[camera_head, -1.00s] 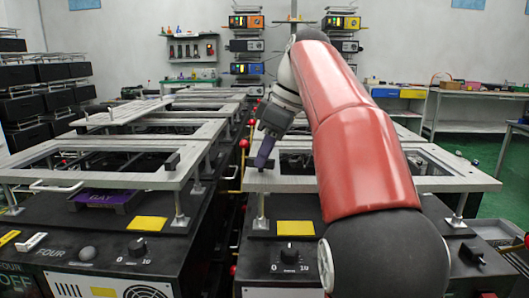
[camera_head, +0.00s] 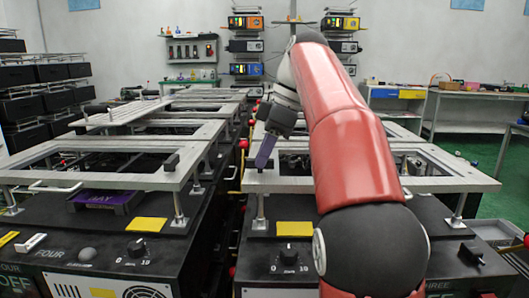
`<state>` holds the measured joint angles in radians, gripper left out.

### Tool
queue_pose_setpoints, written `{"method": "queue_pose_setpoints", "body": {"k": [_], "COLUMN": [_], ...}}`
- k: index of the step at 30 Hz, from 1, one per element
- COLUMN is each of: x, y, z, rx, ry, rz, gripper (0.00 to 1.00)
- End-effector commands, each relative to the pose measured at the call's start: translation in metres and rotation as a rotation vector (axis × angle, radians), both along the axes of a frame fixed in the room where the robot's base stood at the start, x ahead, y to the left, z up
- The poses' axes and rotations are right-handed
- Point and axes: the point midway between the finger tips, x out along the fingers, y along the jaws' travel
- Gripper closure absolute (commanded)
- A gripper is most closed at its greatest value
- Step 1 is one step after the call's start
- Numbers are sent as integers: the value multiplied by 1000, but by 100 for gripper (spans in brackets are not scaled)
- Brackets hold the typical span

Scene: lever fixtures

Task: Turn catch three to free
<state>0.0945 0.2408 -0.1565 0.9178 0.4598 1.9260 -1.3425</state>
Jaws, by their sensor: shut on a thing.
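Catch three (camera_head: 260,164) is a small dark block at the near left corner of the pale frame (camera_head: 340,183) on the right-hand station. That station's front carries a partly hidden label that reads as THREE. My gripper (camera_head: 263,161) points down at this corner with its dark purple fingers shut on the catch. The fingers cover much of the catch, so its exact angle is hard to tell. My red arm hides the middle of the frame and part of the front panel.
The left station, marked FOUR, has a similar dark catch (camera_head: 171,162) on its own frame (camera_head: 100,180). A knob (camera_head: 289,253) and a yellow pad (camera_head: 294,229) sit below my gripper. Red-tipped levers (camera_head: 243,144) stand in the narrow gap between the stations.

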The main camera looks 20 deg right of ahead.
Motion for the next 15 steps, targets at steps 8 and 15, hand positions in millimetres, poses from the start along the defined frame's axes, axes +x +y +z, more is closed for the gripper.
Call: {"method": "queue_pose_setpoints", "body": {"k": [8, 15], "x": [0, 0], "y": [0, 0], "z": [0, 0], "rx": [0, 0], "ry": [1, 0], "rz": [1, 0], "gripper": [65, 65]}}
